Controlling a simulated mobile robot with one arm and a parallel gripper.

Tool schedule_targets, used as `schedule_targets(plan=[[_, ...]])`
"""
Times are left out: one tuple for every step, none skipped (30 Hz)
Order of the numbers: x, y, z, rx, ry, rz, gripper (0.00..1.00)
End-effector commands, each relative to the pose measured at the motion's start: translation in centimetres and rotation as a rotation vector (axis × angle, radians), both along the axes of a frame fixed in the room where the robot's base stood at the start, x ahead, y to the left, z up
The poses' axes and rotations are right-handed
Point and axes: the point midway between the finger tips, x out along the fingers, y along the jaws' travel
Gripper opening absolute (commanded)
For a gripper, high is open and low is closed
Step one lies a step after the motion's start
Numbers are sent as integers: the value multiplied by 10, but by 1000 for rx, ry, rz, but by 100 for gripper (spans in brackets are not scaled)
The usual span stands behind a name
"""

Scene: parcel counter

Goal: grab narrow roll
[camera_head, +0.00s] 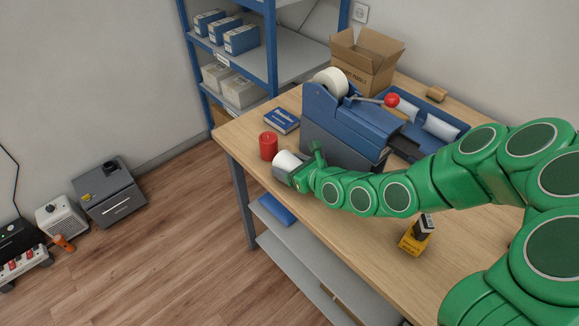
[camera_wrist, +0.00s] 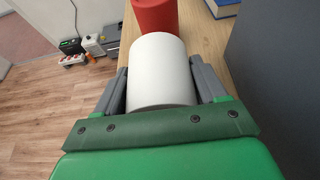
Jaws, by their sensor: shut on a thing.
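A white roll (camera_head: 286,161) is at the left edge of the wooden counter, between the jaws of my gripper (camera_head: 290,168). In the wrist view the white roll (camera_wrist: 161,71) fills the space between the two grey fingers of my gripper (camera_wrist: 162,85), one on each side. My gripper is shut on it. Whether the roll touches the counter is hard to tell. A red cylinder (camera_head: 268,146) stands just beyond the roll, and it also shows in the wrist view (camera_wrist: 155,14), partly hidden behind the roll.
A blue and grey tape dispenser (camera_head: 345,125) with a red-knobbed lever stands close right of my gripper. A blue book (camera_head: 282,121) lies behind the red cylinder. A yellow stamp-like block (camera_head: 416,236), a cardboard box (camera_head: 366,62) and a blue tray (camera_head: 461,128) are also on the counter.

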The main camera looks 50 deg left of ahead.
Motion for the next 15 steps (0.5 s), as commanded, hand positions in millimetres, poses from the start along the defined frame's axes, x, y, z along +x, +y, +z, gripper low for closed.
schedule_targets(plan=[[0, 0, 4, 2, -2, 0, 35], [0, 0, 7, 3, -2, 0, 35], [0, 1, 11, 3, -3, 0, 35], [0, 1, 14, 4, -3, 0, 35], [0, 0, 17, 3, -2, 0, 35], [0, 0, 22, 3, -2, 0, 35], [0, 0, 26, 2, -2, 0, 35], [0, 0, 30, 1, -2, 1, 35], [0, 0, 36, 1, -3, 1, 35], [0, 0, 41, 2, -2, 1, 35], [0, 0, 46, 3, -2, 0, 35], [0, 1, 53, 4, -3, 0, 35], [0, 1, 59, 6, -4, 0, 35], [0, 1, 64, 6, -4, -1, 35], [0, 1, 70, 5, -3, 0, 35]])
